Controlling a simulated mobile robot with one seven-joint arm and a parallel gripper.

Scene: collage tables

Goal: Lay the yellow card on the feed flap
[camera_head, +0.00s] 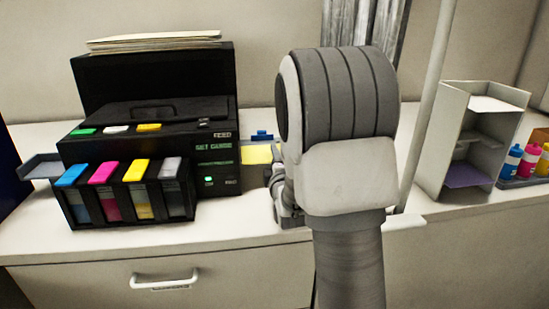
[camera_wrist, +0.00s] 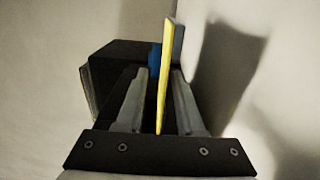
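The yellow card (camera_head: 257,154) shows at the right side of the black printer (camera_head: 218,165), partly hidden by my arm. In the wrist view the card (camera_wrist: 165,75) is a thin strip seen edge-on, between the two fingers of my gripper (camera_wrist: 160,85). Dark gaps show between the card and the fingers, so my gripper looks open around it. The grey feed flap (camera_wrist: 179,42) shows just beside the card's far end, along its right face. The card looks laid on or very close to the flap; contact is hard to tell. In the head view my fingers are mostly hidden.
A blue guide (camera_head: 262,135) stands behind the card. Coloured cartridges (camera_head: 105,172) fill the printer's front, and a grey tray (camera_head: 42,167) juts from its left side. A grey shelf stand (camera_head: 445,145) and coloured bottles (camera_head: 527,160) stand to the right on the pale counter.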

